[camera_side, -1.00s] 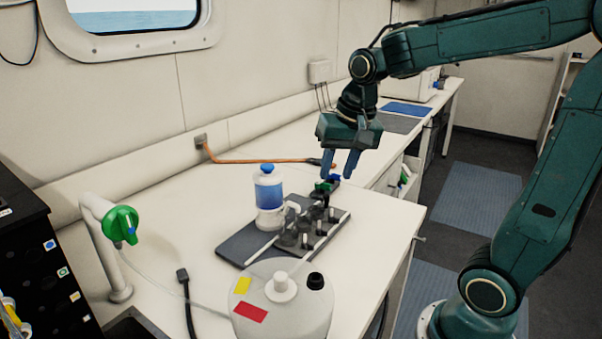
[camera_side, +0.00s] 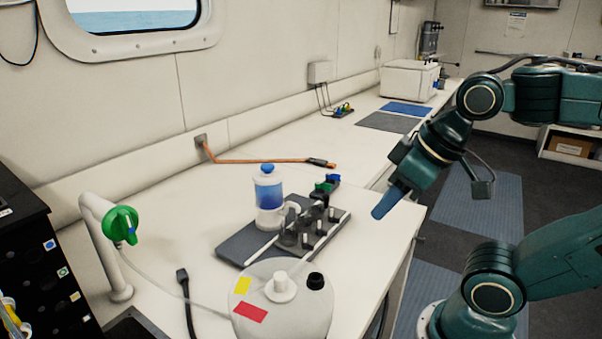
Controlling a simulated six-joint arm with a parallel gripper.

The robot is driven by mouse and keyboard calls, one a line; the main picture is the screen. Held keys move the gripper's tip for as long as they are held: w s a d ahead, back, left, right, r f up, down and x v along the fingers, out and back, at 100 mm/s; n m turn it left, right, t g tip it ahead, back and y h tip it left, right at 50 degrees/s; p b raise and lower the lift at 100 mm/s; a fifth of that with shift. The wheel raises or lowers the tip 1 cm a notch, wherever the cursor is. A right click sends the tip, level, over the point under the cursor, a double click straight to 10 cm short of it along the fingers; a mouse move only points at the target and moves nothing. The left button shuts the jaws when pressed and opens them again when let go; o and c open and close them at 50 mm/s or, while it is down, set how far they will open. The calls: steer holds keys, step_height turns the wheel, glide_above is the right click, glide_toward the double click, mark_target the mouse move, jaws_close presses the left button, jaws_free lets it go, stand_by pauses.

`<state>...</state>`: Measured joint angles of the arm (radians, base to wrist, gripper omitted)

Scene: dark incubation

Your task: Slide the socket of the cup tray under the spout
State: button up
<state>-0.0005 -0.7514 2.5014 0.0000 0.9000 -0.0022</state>
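The cup tray looks to be the dark block with several cup-like sockets (camera_side: 312,232), lying between two pale rails on a dark grey plate (camera_side: 238,245). A white bottle with blue liquid and a blue cap (camera_side: 268,190) stands at the plate's back edge, with a pale side part towards the sockets. I cannot make out clearly which part is the spout. My gripper (camera_side: 384,206) is right of the tray, near the bench's right edge, apart from it. Its blue fingers overlap side-on, so the opening is hidden. I see nothing held.
A small black, green and blue item (camera_side: 326,184) lies just behind the tray. A white carboy (camera_side: 285,312) stands in front. A white pipe with a green valve (camera_side: 121,225) is at left. An orange cable (camera_side: 260,160) runs behind. The bench between cable and bottle is clear.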

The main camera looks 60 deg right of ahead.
steer(key=shift+o, duration=0.2)
steer(key=shift+w, duration=0.1)
steer(key=m+g, duration=0.6)
steer(key=m, duration=0.9)
glide_above(326, 195)
step_height(326, 195, down, 5)
steer(key=shift+f, duration=0.1)
step_height(326, 195, down, 14)
steer(key=shift+r, duration=0.25)
